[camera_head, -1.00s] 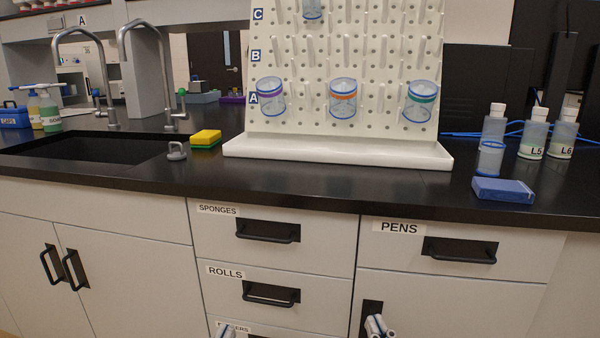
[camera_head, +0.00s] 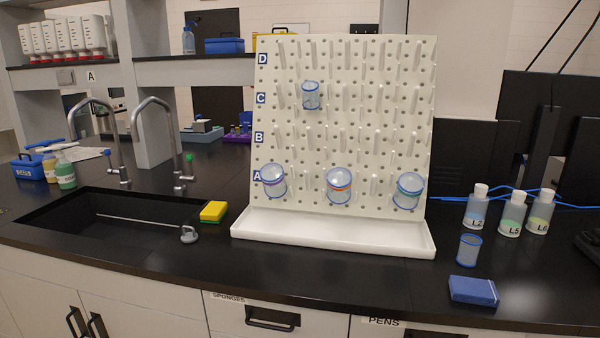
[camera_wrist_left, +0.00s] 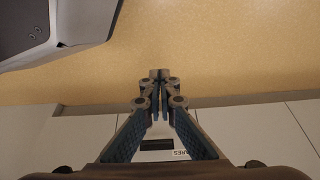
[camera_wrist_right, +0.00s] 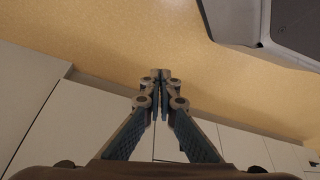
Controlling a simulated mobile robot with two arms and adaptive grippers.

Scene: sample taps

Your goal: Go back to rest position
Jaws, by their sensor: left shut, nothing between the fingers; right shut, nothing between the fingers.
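My left gripper (camera_wrist_left: 160,80) is shut and empty in the left wrist view, above the tan floor (camera_wrist_left: 220,60) with drawer fronts (camera_wrist_left: 80,140) beyond. My right gripper (camera_wrist_right: 160,80) is shut and empty in the right wrist view, also over the floor near pale cabinet fronts (camera_wrist_right: 90,120). Neither gripper shows in the head view. Part of my own base shows at the upper left of the left wrist view and the upper right of the right wrist view.
A white pegboard rack (camera_head: 345,130) on the black counter (camera_head: 340,285) holds several beakers. A sink (camera_head: 110,220) and yellow-green sponge (camera_head: 213,211) are left. Bottles (camera_head: 511,213), a small beaker (camera_head: 469,249) and a blue box (camera_head: 473,290) are right.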

